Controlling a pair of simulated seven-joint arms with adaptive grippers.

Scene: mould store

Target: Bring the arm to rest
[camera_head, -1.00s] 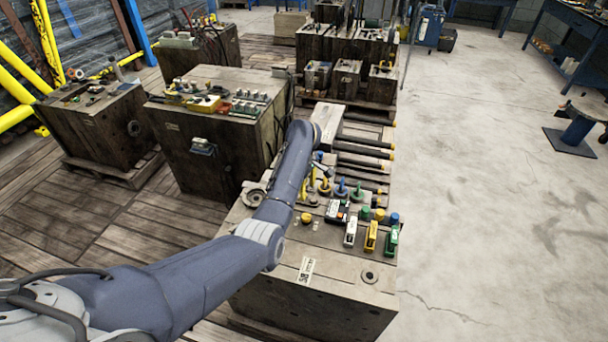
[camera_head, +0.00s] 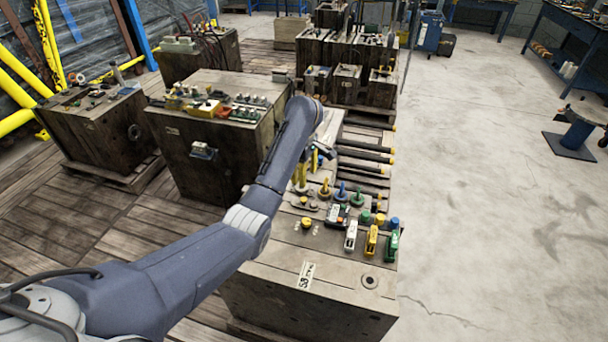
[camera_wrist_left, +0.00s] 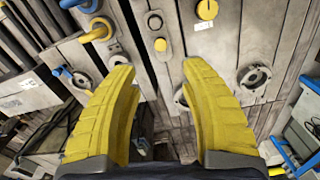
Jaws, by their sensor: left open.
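My left arm (camera_head: 190,275) reaches in from the lower left of the head view, over the near wooden mould block (camera_head: 312,285). My left gripper (camera_head: 308,172) hangs from its far end, partly hidden by the arm, near the block's far left part. In the left wrist view the two yellow fingers of the gripper (camera_wrist_left: 158,68) are spread wide with nothing between them. They point at the wooden top, which seems apart from the fingertips. My right gripper does not show.
Yellow, blue and green knobs (camera_head: 357,198) and small coloured blocks (camera_head: 371,239) stand on the near block. A larger wooden block (camera_head: 215,150) stands close to the arm's left. Dark rods (camera_head: 365,157) lie beyond. The concrete floor (camera_head: 490,200) at right is open.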

